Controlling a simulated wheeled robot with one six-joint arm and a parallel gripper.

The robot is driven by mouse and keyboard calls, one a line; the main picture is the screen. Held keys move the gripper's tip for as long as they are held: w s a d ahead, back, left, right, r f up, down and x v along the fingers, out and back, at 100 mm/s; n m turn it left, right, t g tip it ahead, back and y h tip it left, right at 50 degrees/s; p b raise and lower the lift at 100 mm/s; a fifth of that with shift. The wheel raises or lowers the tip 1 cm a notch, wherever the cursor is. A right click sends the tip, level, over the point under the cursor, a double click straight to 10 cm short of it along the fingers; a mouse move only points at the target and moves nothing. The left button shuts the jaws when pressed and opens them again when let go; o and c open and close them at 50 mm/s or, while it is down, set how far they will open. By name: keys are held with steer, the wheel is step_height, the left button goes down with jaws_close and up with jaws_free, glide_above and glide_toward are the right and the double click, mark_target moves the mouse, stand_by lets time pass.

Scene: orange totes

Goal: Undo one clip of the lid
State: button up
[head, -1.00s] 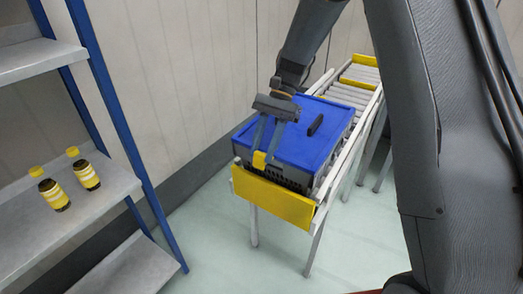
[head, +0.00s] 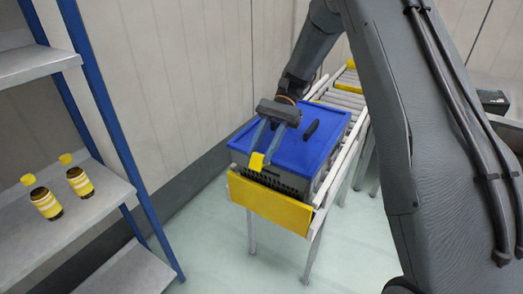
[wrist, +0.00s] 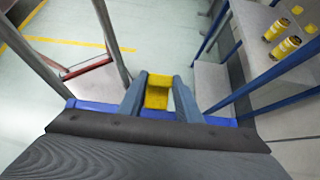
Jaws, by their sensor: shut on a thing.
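A dark grey tote (head: 286,184) with a blue lid (head: 312,149) sits on the end of a roller conveyor. A yellow clip (head: 257,162) is at the lid's near edge. My gripper (head: 261,150) reaches down over the lid's left part and is shut on this clip. In the wrist view the clip (wrist: 158,91) sits between the two fingers of my gripper (wrist: 160,95), and a strip of the blue lid (wrist: 92,105) shows behind them. The clip looks tilted outward from the tote's wall. The lid lies flat on the tote. Any clip on the far side is hidden.
A black bar (head: 311,130) lies on the lid beside my gripper. A yellow end plate (head: 268,204) stands in front of the tote. A shelf rack with blue posts (head: 117,130) and two yellow-capped bottles (head: 46,203) is at left. The floor between is clear.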

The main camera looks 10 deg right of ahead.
steer(key=o, duration=1)
steer(key=shift+o, duration=0.2)
steer(key=b+v, duration=0.2)
steer(key=v, duration=0.5)
steer(key=shift+w, duration=0.1)
steer(key=shift+w+d+r+b, duration=0.15)
steer(key=shift+r+b, duration=0.1)
steer(key=shift+b, duration=0.05)
